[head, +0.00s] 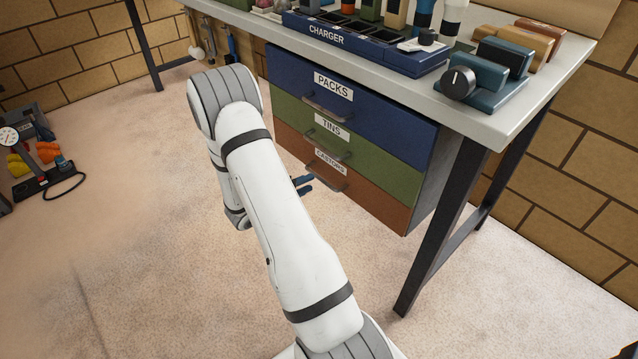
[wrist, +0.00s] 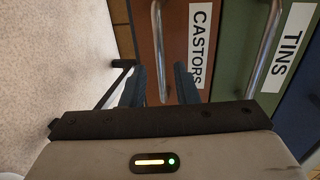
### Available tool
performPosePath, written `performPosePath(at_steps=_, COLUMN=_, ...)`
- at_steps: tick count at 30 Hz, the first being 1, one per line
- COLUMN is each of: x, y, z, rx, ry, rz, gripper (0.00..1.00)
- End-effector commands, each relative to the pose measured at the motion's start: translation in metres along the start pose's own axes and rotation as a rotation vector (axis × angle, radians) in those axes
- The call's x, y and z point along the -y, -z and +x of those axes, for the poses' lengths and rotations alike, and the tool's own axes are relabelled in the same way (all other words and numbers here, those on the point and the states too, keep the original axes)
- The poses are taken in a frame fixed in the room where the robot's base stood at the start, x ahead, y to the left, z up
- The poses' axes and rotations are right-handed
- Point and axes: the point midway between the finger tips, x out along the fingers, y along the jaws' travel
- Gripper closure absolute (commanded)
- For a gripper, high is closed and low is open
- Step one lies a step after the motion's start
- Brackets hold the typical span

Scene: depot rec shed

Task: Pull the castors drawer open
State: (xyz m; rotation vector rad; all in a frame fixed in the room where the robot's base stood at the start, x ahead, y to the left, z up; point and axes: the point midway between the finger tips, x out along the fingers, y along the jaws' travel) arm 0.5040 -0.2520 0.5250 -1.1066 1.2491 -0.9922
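The castors drawer (head: 340,188) is the rust-brown bottom drawer under the bench and is shut. Its label (head: 330,162) reads CASTORS. Its metal bar handle (head: 327,178) shows at the front; in the wrist view the handle (wrist: 158,45) runs up the picture beside the label. My gripper (head: 303,185) is just left of this handle in the head view, partly hidden by my arm. In the wrist view my gripper (wrist: 160,85) is open, with the handle lined up between its two dark fingers. I cannot tell whether either finger touches it.
The green tins drawer (head: 372,156) and blue packs drawer (head: 390,112) above are shut. The tins handle (wrist: 268,45) is close to the right of my fingers. A dark bench leg (head: 440,225) stands to the right. The floor before the drawers is clear.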

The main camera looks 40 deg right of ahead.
Motion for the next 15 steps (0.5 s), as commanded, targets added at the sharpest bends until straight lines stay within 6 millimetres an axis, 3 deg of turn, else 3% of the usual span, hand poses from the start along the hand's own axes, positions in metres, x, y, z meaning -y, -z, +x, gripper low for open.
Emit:
performPosePath(at_steps=6, x=-0.002, y=0.002, z=0.038, rx=-0.006, ry=-0.001, rz=0.006, gripper=0.73)
performPosePath(at_steps=15, x=0.000, y=0.001, z=0.059, rx=-0.003, ry=-0.001, rz=0.005, gripper=0.73)
